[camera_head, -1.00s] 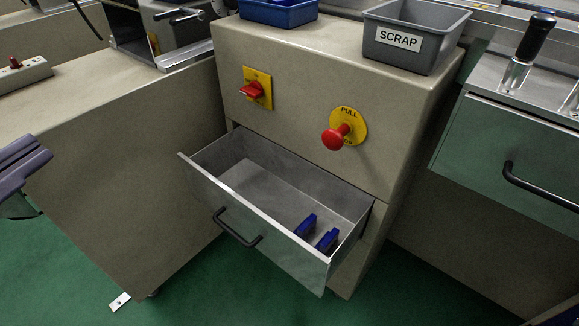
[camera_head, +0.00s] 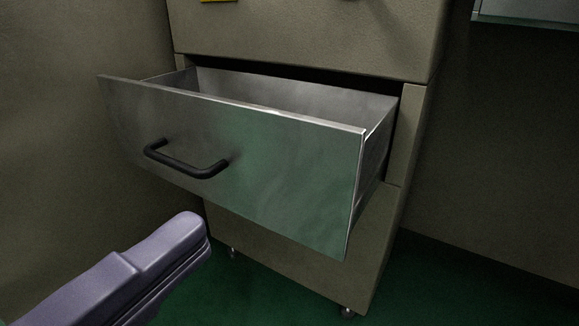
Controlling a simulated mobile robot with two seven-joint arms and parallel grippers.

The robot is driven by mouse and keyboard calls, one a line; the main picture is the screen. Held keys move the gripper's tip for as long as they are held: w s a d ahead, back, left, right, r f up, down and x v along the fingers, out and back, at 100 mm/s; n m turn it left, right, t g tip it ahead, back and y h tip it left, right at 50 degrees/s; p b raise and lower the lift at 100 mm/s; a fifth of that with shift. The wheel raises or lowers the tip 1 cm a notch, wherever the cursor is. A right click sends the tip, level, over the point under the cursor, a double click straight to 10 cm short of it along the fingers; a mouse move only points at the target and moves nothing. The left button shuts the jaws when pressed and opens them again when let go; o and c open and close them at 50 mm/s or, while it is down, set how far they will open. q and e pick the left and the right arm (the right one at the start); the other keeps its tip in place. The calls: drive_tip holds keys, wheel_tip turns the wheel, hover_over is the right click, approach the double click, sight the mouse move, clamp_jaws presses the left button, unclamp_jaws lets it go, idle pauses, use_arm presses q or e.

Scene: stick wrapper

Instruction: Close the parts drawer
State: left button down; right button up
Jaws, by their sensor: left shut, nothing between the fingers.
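The parts drawer (camera_head: 280,160) is a grey metal drawer standing open, pulled out from the beige cabinet (camera_head: 300,45). Its front panel faces me and carries a black bar handle (camera_head: 188,170) on the left part. Only the upper back part of its inside shows; the drawer's floor is hidden behind the front panel. My left gripper (camera_head: 192,228) comes in from the lower left, shut and empty. In the picture its tip lies just below the handle and the drawer front; I see no clear contact. My right gripper is out of view.
A beige panel (camera_head: 80,140) stands at the left. The cabinet rests on small casters (camera_head: 347,312) on a green floor (camera_head: 430,280). A corner of another unit (camera_head: 525,14) shows at the upper right. Open floor lies right of the cabinet.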

use_arm(q)
drive_tip(key=p, duration=0.3)
approach(326, 132)
drive_tip(key=x, duration=0.5)
drive_tip(key=shift+w+d, duration=0.15)
drive_tip(key=shift+w, duration=0.1)
drive_tip(key=shift+w+d, duration=0.4)
drive_tip(key=shift+w, duration=0.05)
drive_tip(key=shift+w, duration=0.1)
